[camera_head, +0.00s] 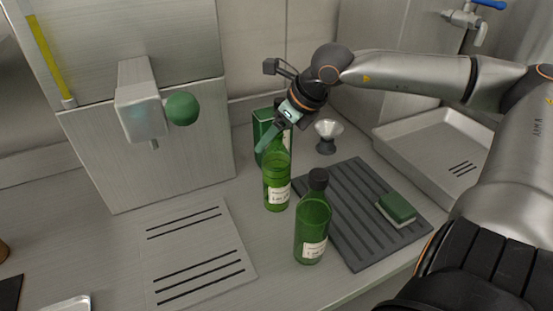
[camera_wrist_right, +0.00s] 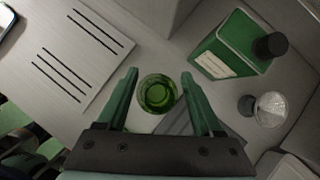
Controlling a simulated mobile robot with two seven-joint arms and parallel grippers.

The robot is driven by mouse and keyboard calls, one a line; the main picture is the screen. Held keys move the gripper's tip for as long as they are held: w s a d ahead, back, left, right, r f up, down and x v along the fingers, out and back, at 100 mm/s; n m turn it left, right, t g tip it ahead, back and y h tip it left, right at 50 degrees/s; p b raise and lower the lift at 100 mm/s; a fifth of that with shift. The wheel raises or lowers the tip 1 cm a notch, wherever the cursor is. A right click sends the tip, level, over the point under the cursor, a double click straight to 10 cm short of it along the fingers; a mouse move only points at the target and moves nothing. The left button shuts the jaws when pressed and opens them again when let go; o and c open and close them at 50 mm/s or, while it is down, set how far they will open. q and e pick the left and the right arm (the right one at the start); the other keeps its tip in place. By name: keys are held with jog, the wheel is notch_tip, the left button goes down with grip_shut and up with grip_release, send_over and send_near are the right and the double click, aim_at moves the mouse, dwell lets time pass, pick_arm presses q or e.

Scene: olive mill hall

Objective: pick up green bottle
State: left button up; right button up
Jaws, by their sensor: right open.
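A green bottle (camera_head: 277,198) with a white label stands upright on the metal counter, its upper part partly covered by my right gripper. The right wrist view shows this bottle (camera_wrist_right: 158,94) from above as a round green shape between the two fingers. My right gripper (camera_head: 275,140) is open, with a gap on each side of the bottle in the right wrist view (camera_wrist_right: 160,98). A second green bottle (camera_head: 312,228), with a black cap and white label, stands nearer the counter's front edge.
A green tin (camera_head: 259,124) stands close behind the bottle; its black cap shows in the right wrist view. A metal machine (camera_head: 150,130) stands left.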

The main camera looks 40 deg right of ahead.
jog(key=shift+w+f, duration=0.2)
jog(key=shift+f, duration=0.1)
grip_shut()
dwell(0.5)
dwell(0.9)
